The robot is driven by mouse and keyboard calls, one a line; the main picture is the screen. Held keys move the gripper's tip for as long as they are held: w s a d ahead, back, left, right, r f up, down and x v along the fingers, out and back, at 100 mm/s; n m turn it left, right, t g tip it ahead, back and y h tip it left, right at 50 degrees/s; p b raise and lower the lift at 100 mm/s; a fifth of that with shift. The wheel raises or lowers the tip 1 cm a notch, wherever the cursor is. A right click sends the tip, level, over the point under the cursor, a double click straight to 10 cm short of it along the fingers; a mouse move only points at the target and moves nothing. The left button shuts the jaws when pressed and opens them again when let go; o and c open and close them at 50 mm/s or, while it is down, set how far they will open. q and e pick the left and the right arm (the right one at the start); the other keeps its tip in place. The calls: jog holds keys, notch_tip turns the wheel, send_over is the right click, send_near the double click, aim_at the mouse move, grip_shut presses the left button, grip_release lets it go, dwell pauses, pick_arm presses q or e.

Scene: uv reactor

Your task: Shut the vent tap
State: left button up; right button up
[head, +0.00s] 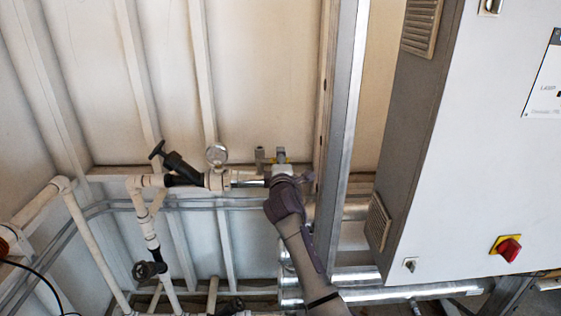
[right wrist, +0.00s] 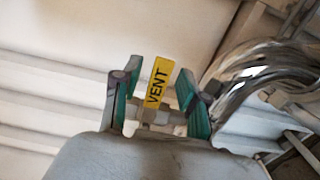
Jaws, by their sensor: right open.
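The vent tap shows in the right wrist view as a yellow handle (right wrist: 159,80) marked VENT. It stands up from a metal body (right wrist: 160,117) that is partly hidden by my gripper. My right gripper (right wrist: 152,84) is open, with one green-padded finger on each side of the handle and a gap to each. In the head view my right gripper (head: 281,172) is at the pipe line, beside small metal fittings (head: 260,158). The yellow handle cannot be made out there. My left gripper is not in view.
A large cabinet (head: 480,150) with a red switch (head: 508,249) fills the right side. Silvery hoses (right wrist: 255,75) run beside the gripper.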

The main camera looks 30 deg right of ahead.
jog(key=v, duration=1.2)
